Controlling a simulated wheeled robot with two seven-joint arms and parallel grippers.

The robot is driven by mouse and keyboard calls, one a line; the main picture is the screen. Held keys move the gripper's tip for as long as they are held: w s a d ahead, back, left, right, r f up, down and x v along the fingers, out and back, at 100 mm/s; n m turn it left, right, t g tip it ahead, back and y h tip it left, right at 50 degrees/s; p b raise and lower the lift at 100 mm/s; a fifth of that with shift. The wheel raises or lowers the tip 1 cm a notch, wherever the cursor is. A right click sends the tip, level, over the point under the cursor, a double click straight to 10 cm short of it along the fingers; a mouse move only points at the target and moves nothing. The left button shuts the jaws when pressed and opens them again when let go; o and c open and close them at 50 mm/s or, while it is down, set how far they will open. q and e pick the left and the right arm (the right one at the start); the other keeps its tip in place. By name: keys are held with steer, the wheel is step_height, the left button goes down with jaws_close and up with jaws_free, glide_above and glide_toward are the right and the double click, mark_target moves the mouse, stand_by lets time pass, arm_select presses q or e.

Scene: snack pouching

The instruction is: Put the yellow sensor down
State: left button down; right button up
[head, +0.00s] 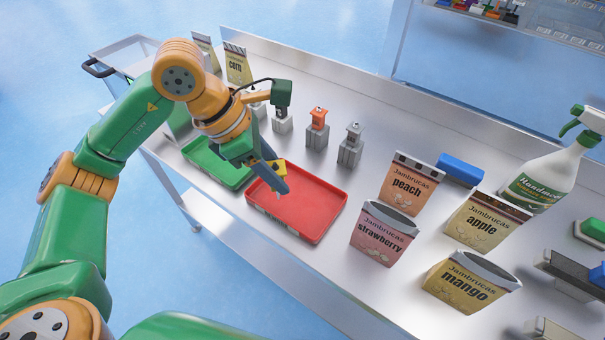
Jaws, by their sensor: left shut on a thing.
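The yellow sensor (280,167) is a small block held in my left gripper (270,180). The gripper is shut on it, and its fingers hide part of the sensor. The gripper hangs over the upper left part of the red tray (315,232), near the side facing the green tray (196,161). I cannot tell whether the sensor touches a surface. My right gripper is not in view.
Behind the trays stand grey holders, one with an orange piece (318,119) and a plain grey one (350,145). Pouches labelled strawberry (382,236), peach (408,184), apple (486,222) and mango (470,284) stand right. A spray bottle (545,178) stands behind them.

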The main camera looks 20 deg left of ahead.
arm_select(q)
steer(key=w+f+p, duration=0.1)
steer(key=w+f, duration=0.1)
steer(key=f, duration=0.1)
steer(key=w+f+p, duration=0.1)
steer(key=w+f, duration=0.1)
steer(key=f, duration=0.1)
steer(key=w+d+f+p, duration=0.1)
steer(key=w+f, duration=0.1)
steer(key=f, duration=0.1)
steer(key=shift+w+p, duration=0.3)
steer(key=shift+w, duration=0.05)
steer(key=shift+f, duration=0.35)
steer(key=shift+f+b, duration=0.2)
steer(key=shift+b, duration=0.1)
steer(key=c, duration=0.9)
jaws_free()
steer(key=o, duration=0.5)
steer(key=shift+c, duration=0.2)
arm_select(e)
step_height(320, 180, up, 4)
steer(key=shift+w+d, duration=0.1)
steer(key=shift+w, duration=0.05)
